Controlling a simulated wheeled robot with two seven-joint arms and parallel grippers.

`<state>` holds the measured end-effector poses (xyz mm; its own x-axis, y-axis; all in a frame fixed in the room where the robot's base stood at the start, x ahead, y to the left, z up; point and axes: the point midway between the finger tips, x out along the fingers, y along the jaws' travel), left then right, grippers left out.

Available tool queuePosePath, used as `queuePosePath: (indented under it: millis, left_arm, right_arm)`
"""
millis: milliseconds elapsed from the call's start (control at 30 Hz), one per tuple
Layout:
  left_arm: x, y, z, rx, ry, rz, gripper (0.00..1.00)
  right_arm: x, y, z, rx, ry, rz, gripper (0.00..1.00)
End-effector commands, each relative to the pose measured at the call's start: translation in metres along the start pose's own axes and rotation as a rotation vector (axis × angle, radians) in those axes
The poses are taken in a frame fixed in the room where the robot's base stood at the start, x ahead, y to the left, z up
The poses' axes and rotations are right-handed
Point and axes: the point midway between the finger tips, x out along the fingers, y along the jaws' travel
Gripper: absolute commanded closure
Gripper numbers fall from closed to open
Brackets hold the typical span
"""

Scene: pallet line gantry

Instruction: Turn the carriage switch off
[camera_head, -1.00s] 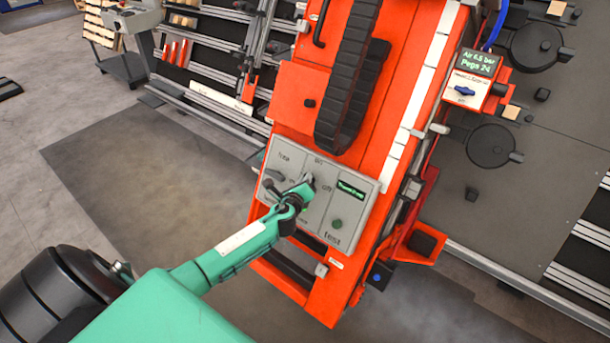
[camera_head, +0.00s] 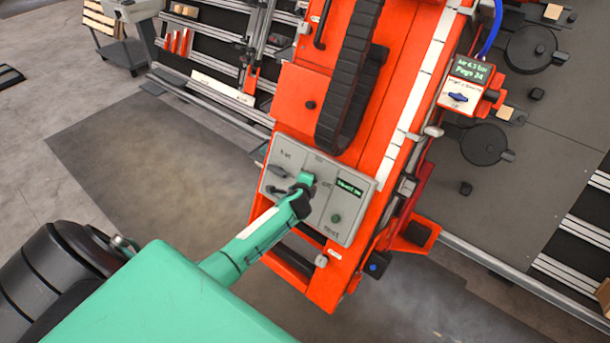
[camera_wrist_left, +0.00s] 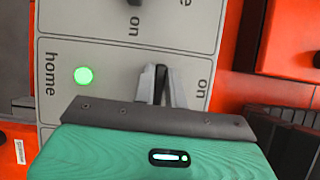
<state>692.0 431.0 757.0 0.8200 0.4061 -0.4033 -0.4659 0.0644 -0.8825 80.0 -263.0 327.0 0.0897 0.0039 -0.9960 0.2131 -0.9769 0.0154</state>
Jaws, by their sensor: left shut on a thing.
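A grey control panel (camera_head: 361,207) sits on the orange gantry carriage. My left gripper (camera_head: 303,182) is at the middle of the panel, shut on a dark rotary switch knob (camera_wrist_left: 160,85). In the left wrist view the fingertips (camera_wrist_left: 160,78) stand on either side of this knob, with an "on" label to its right. The fingers partly hide the knob, and I cannot read a name that marks it as the carriage switch. A second dark knob (camera_head: 278,171) is beside it; it also shows at the top of the left wrist view (camera_wrist_left: 135,3). My right gripper is not in view.
A black cable chain (camera_head: 348,85) runs above the panel. A small box with a blue knob (camera_head: 458,97) is at right. Open floor lies left.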

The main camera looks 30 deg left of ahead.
Motion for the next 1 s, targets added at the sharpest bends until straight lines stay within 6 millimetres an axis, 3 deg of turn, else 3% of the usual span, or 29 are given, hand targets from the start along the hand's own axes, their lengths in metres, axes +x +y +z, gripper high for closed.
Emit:
queuePosePath:
  millis: [600, 633, 733, 1000]
  left_arm:
    - [0.0004, 0.0014, 0.001, -0.04, -0.002, 0.023, 1.0]
    - [0.0004, 0.0014, 0.001, -0.04, -0.002, 0.023, 0.83]
    - [0.0004, 0.0013, 0.0009, -0.039, -0.002, 0.022, 0.65]
    - [-0.0001, 0.0006, 0.0005, -0.038, -0.001, 0.021, 0.65]
  right_arm:
    - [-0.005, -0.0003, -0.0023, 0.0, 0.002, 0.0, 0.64]
    - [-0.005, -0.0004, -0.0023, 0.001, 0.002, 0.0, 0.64]
    - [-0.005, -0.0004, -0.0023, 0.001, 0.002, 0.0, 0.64]
    - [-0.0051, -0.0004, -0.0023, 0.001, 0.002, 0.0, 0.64]
